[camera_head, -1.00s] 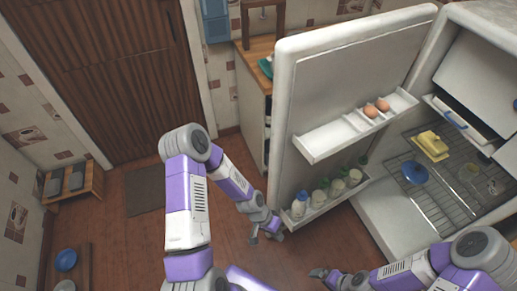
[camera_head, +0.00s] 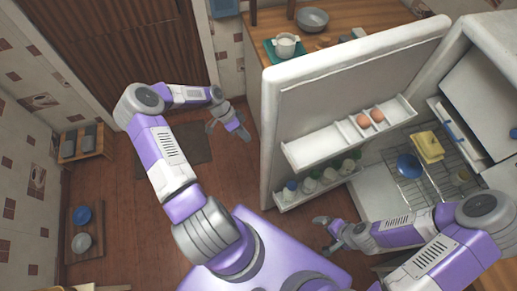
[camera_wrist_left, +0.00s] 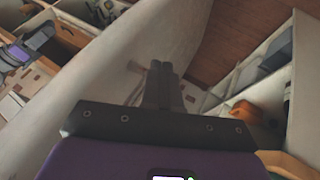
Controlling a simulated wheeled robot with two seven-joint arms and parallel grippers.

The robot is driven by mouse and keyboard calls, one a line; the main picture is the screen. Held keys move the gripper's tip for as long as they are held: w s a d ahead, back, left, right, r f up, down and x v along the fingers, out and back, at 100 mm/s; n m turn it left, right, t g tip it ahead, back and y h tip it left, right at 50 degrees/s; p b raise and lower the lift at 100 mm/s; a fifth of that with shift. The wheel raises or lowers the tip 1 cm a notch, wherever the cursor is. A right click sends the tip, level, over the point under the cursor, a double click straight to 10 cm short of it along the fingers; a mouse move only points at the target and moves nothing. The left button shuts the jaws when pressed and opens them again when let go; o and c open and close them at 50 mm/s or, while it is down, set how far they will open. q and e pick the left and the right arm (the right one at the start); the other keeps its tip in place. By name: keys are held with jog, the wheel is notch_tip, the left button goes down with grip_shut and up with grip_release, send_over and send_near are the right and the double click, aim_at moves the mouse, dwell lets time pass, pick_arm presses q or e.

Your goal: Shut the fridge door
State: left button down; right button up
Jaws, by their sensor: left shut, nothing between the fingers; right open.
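The fridge door (camera_head: 345,85) stands wide open, its inner face toward me, with two eggs (camera_head: 370,119) on a shelf and bottles and jars (camera_head: 312,184) on a lower one. The fridge body (camera_head: 485,45) is at the right, its interior exposed. My left gripper (camera_head: 241,132) is shut and empty, just left of the door's free edge; I cannot tell whether it touches. In the left wrist view its closed fingers (camera_wrist_left: 164,85) are in front of a large pale surface that seems to be the door (camera_wrist_left: 125,45). My right gripper (camera_head: 323,233) is open and empty, below the door shelves.
A wooden counter (camera_head: 262,30) behind the door bears a grey bowl (camera_head: 312,18) and a pot on a green tray. Inside the fridge are a yellow item (camera_head: 427,146) and a blue bowl (camera_head: 408,166).

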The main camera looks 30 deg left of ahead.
pick_arm(q)
jog(key=s+d+f+p, duration=0.1)
jog(key=d+f, duration=0.3)
jog(key=d, duration=0.3)
jog(key=shift+s+f, duration=0.25)
jog(key=shift+s, duration=0.05)
